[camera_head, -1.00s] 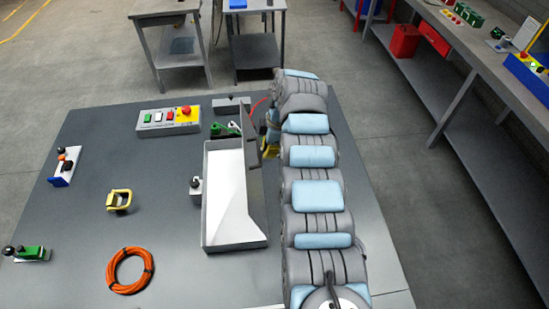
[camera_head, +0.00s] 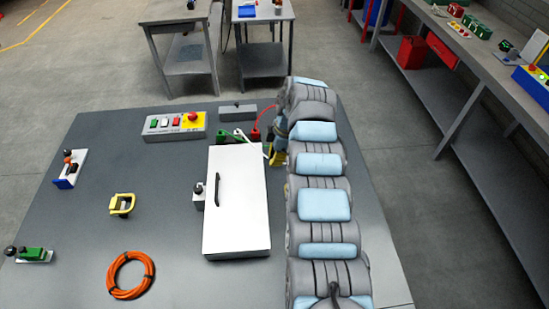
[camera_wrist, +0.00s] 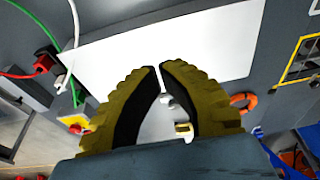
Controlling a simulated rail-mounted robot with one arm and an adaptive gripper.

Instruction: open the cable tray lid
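The cable tray (camera_head: 235,256) stands on the grey workbench as a long box. Its white lid (camera_head: 245,195) lies flat over the top and hides the inside. A dark bar handle (camera_head: 217,190) is on the lid's left part. My gripper (camera_head: 277,158) is to the right of the tray's far end, mostly hidden by my arm. In the wrist view my gripper (camera_wrist: 159,68) has yellow ribbed fingers with a narrow gap between the tips and nothing held. The white lid (camera_wrist: 200,42) spreads beyond the fingertips; contact cannot be told.
A small knobbed fixture (camera_head: 198,194) adjoins the tray's left side. A button box (camera_head: 174,125), green connector (camera_head: 228,137) and red cable (camera_head: 262,116) are at the back. An orange cable coil (camera_head: 131,291) and yellow bracket (camera_head: 122,205) are left. Bare bench lies between them.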

